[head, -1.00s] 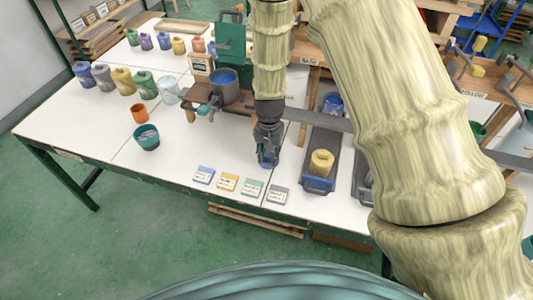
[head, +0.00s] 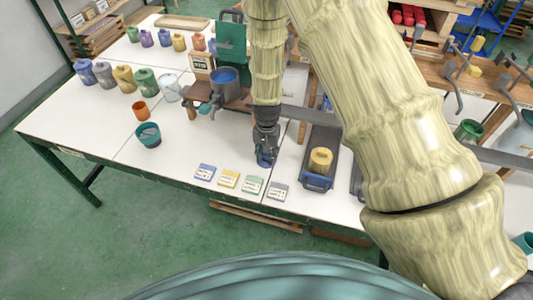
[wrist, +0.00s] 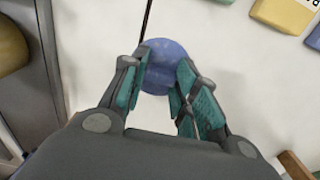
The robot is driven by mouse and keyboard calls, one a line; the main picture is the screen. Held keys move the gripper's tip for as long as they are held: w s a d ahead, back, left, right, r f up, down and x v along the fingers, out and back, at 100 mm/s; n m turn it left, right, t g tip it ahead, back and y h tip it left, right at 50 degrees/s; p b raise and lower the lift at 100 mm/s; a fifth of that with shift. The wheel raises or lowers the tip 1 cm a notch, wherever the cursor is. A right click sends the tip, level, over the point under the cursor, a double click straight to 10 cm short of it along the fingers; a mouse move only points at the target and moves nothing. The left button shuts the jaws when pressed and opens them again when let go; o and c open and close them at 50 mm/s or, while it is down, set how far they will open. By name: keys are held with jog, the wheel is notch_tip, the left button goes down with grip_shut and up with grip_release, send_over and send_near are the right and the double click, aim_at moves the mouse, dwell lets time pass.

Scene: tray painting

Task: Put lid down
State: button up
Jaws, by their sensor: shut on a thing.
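My gripper (head: 265,158) points down over the white table between the label cards and the dark tray. In the wrist view its two teal-padded fingers (wrist: 160,85) are closed on a round blue lid (wrist: 172,50). The lid shows at and beyond the fingertips, close to the white tabletop; I cannot tell whether it touches the table. In the head view the lid is mostly hidden by the gripper.
Blue, yellow, green and grey cards (head: 228,180) lie along the table's front edge. A dark tray (head: 318,183) with a yellow pot (head: 320,160) stands right of my gripper. A dispenser pot (head: 224,80) on a wooden stand is behind left. White table (head: 190,145) is clear to the left.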

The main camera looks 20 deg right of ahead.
aim_at(267, 156)
jog(key=shift+f, duration=0.1)
jog(key=o, duration=0.8)
jog(key=shift+o, duration=0.2)
notch_tip(267, 156, up, 12)
jog(key=b, duration=0.3)
dwell(0.5)
